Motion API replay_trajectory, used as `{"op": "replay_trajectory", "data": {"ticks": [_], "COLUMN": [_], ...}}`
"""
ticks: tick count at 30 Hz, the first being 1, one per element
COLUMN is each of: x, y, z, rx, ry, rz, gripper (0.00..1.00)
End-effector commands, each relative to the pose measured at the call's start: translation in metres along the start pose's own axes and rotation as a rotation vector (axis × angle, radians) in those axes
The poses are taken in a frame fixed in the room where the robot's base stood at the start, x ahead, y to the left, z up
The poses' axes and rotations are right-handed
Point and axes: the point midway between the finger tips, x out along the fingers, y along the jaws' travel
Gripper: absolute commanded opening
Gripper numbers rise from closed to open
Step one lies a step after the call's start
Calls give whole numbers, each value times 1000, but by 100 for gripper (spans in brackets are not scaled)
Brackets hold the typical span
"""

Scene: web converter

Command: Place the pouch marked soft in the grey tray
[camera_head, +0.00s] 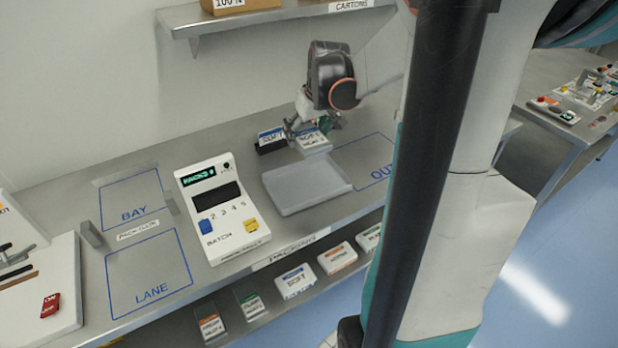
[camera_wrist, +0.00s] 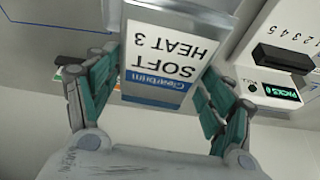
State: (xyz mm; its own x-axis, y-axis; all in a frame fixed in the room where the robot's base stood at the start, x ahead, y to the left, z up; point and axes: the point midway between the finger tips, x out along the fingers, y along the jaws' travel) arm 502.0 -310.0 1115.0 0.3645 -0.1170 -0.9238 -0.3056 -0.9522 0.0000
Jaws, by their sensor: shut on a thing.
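My gripper (camera_head: 312,126) is shut on a white pouch (camera_head: 314,141) at the back of the bench. In the wrist view the pouch (camera_wrist: 160,60) sits between the two teal fingers (camera_wrist: 155,98); its upside-down label reads SOFT, HEAT 3, with a blue band. The grey tray (camera_head: 300,195) lies flat and empty, just in front of the held pouch in the head view. The pouch is at the tray's back edge; I cannot tell its exact height above the bench.
A blue-labelled pack (camera_head: 271,136) on a dark holder stands left of my gripper. The white batch machine (camera_head: 221,210) stands left of the tray. The marked OUT area (camera_head: 372,160) is right of it. A carton shelf (camera_head: 270,18) overhangs behind; several packs sit on the lower shelf.

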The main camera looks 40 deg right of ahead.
Motion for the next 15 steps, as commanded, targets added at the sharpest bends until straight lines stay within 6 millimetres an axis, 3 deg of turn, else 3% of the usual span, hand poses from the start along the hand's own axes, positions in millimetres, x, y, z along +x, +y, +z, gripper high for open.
{"op": "replay_trajectory", "data": {"ticks": [1,9,15], "x": [16,77,110], "y": [0,0,0], "z": [6,31,45], "rx": [0,0,0], "ry": [0,0,0], "rz": [0,0,0], "gripper": [48,48,48]}}
